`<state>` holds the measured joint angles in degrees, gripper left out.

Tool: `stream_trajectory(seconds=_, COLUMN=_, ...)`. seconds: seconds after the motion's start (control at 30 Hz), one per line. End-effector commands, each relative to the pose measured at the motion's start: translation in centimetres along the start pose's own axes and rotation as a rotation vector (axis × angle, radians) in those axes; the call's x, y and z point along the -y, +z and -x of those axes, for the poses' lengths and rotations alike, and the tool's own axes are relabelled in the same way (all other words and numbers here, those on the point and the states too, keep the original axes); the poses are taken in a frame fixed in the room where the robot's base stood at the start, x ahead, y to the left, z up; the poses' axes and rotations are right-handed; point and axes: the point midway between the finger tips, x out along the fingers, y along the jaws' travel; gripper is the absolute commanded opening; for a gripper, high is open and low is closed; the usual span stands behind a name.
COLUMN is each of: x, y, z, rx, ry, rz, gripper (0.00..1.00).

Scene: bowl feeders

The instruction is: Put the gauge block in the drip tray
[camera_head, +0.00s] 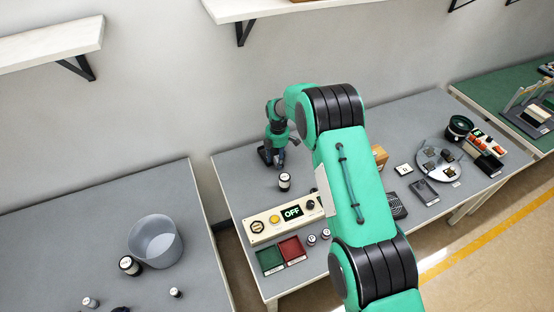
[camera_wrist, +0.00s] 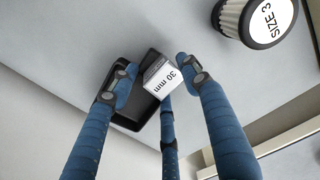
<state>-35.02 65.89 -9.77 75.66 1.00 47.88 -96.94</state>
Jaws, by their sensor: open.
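The gauge block (camera_wrist: 172,76), a white and grey block marked "30 mm", shows in the wrist view between my fingers. A shallow black tray (camera_wrist: 122,65), which looks like the drip tray, lies behind it. The block overlaps the tray's right part; I cannot tell whether it rests inside the tray or on its rim. My gripper (camera_wrist: 154,76) is open, with blue fingers on either side of the block and another below it. In the head view my gripper (camera_head: 275,157) is low over the back left of the middle table, and the block is hidden there.
A jar (camera_wrist: 266,17) marked "SIZE 3" stands near the right finger; it also shows in the head view (camera_head: 284,182). A control panel (camera_head: 282,218) reading OFF, green (camera_head: 270,260) and red (camera_head: 292,250) trays are in front. A round plate (camera_head: 437,160) with parts is at right.

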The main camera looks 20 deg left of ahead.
Motion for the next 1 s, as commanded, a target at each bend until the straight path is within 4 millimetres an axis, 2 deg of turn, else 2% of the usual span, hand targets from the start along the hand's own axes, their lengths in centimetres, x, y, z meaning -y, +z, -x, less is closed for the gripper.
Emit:
stream_trajectory(seconds=0.17, x=0.0, y=0.0, z=1.0, rx=0.0, ry=0.0, rz=0.0, gripper=0.47)
stream_trajectory(seconds=0.33, x=-0.1, y=0.0, z=2.8, rx=0.0, ry=0.002, rz=0.0, gripper=0.47)
stream_trajectory(seconds=0.8, x=-0.1, y=0.0, z=10.3, rx=0.0, ry=0.002, rz=0.0, gripper=0.47)
stream_trajectory(seconds=1.0, x=-0.1, y=0.0, z=12.2, rx=0.0, ry=0.0, rz=0.0, gripper=0.47)
